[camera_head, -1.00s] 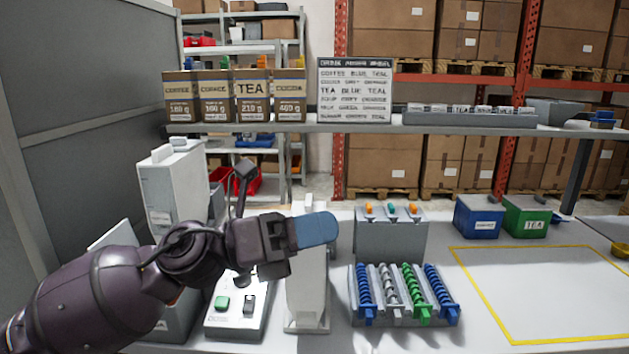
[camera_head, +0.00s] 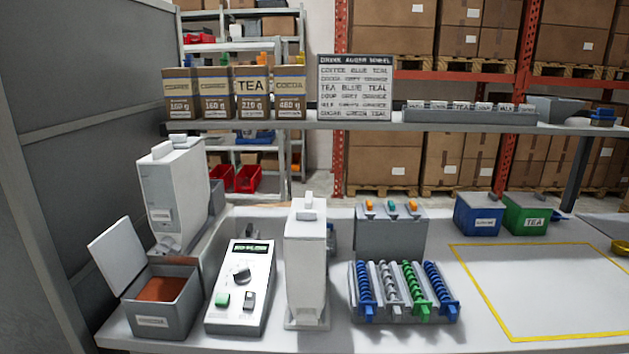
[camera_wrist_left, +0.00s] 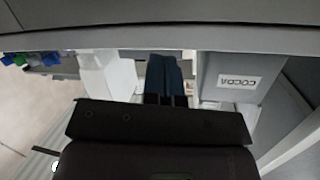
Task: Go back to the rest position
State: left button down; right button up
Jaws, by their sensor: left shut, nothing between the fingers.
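My left gripper (camera_wrist_left: 165,78) shows only in the left wrist view, with its blue fingers together and nothing between them. A white dispenser shape (camera_wrist_left: 105,75) is to the left of the fingers. In the head view neither arm shows. The grey bin (camera_head: 160,320) there stands open at the left front, with brown powder inside and its lid tipped up. My right gripper is in neither view.
In the head view, a control box (camera_head: 240,290) with a display and a white dispenser (camera_head: 306,265) stand on the counter. A rack of coiled augers (camera_head: 405,295) is to their right. The yellow-outlined area (camera_head: 545,290) is bare. A grey partition (camera_head: 85,130) bounds the left.

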pick_arm(q)
jog(key=s+a+f+n+g+y, duration=0.1)
jog(key=s+a+f+n+g, duration=0.1)
jog(key=s+f, duration=0.5)
jog(key=s+a+f+n+g+y, duration=0.2)
jog(key=s+f, duration=0.5)
jog(key=s, duration=0.5)
jog(key=shift+a, duration=0.75)
